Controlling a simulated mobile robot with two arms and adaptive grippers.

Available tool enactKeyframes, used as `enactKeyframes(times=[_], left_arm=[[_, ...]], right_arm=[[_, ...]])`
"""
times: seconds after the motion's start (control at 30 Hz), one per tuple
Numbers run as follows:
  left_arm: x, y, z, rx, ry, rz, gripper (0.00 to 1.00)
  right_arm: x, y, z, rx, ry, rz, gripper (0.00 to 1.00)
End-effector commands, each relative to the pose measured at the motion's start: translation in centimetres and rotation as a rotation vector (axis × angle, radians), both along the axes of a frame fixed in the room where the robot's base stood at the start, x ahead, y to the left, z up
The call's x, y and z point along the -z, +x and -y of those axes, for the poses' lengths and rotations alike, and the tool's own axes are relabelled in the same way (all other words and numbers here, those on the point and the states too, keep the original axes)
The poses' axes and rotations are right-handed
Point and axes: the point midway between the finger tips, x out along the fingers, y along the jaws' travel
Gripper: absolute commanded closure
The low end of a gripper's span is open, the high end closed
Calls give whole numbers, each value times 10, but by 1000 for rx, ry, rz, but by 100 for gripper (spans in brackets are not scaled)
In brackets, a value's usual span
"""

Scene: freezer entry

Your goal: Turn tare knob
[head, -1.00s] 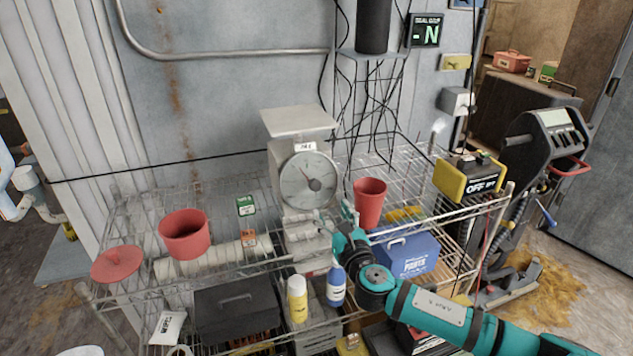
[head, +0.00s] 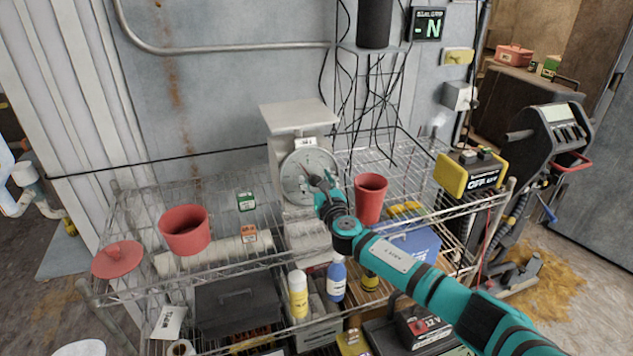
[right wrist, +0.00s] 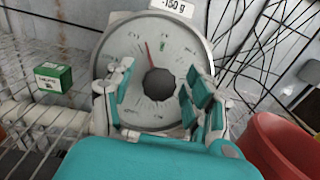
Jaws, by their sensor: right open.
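The grey scale (head: 296,122) stands on the wire shelf with a flat pan on top and a round dial (head: 296,168) on its front. In the right wrist view the dial (right wrist: 124,60) fills the upper middle, with a red needle pointing up and slightly left. The dark round knob (right wrist: 161,84) is at its centre. A label above the dial (right wrist: 174,5) reads "-150 g". My right gripper (right wrist: 158,98) is open in front of the dial, with fingers to the left and right of the knob. I cannot tell whether they touch it. My left gripper is out of view.
A red cup (head: 370,200) stands close to the right of my right gripper. A red pot (head: 186,232), a green box (head: 246,201) and an orange box (head: 249,234) are on the left of the shelf. Cables hang behind on the right.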

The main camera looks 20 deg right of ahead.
Motion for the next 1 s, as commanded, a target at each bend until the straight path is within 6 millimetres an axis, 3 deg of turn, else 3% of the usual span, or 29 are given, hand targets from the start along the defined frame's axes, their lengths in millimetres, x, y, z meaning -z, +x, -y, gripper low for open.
enactKeyframes(times=[0.07,0.5,1.0], left_arm=[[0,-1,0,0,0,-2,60],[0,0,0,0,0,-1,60],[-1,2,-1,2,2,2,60]], right_arm=[[0,0,0,0,0,0,45],[0,0,1,2,0,-1,100],[0,0,0,56,139,-6,100]])
